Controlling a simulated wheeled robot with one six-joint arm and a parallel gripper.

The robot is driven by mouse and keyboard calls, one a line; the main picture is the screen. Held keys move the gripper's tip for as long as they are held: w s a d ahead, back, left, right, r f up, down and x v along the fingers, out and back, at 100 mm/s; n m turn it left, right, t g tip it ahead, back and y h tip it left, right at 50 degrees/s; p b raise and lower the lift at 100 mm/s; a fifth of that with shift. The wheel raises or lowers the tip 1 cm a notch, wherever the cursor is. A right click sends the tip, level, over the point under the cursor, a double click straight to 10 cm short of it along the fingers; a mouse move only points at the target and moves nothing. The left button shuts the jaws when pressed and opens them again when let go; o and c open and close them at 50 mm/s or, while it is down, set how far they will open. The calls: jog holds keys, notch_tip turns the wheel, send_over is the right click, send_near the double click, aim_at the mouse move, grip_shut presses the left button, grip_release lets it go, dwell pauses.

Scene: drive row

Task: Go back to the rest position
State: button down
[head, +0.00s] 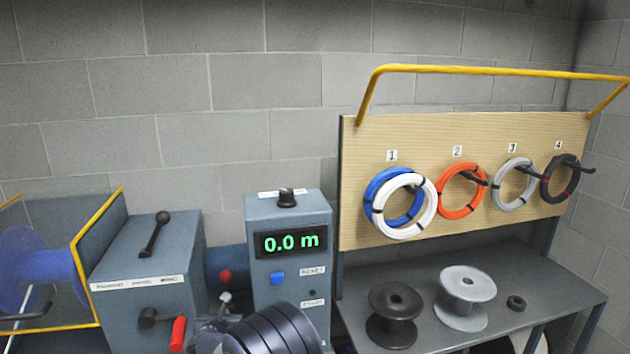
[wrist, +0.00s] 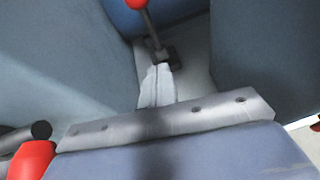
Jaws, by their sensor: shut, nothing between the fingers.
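My gripper (wrist: 157,72) shows in the wrist view as two pale fingers side by side, shut with nothing between them. They reach out from a bolted grey bar and point at the gap between two blue-grey housings. In the head view my gripper (head: 225,298) is low, left of the meter box, partly hidden by my dark arm. A lever with a red knob (wrist: 137,3) stands just beyond the fingertips in the wrist view; I cannot tell whether they touch. The red knob (head: 225,276) also shows in the head view.
The meter box (head: 290,215) reads 0.0 m. Left are a lever housing (head: 150,250), a red handle (head: 178,334) and a yellow-framed guard. Right, a pegboard (head: 440,135) holds coloured coils above a shelf with a black spool (head: 394,305) and a grey spool (head: 466,290).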

jog(key=f+t+b, duration=0.1)
jog(key=b, duration=0.2)
jog(key=s+f+t+b, duration=0.1)
jog(key=f+b, duration=0.1)
jog(key=b, duration=0.1)
jog(key=s+f+t+b, duration=0.1)
jog(key=f+t+b, duration=0.1)
jog(key=b, duration=0.1)
jog(key=shift+s+d+f+y+b, duration=0.2)
jog(key=shift+s+d+y+b, duration=0.1)
jog(key=shift+y+b, duration=0.1)
jog(key=shift+r, duration=0.1)
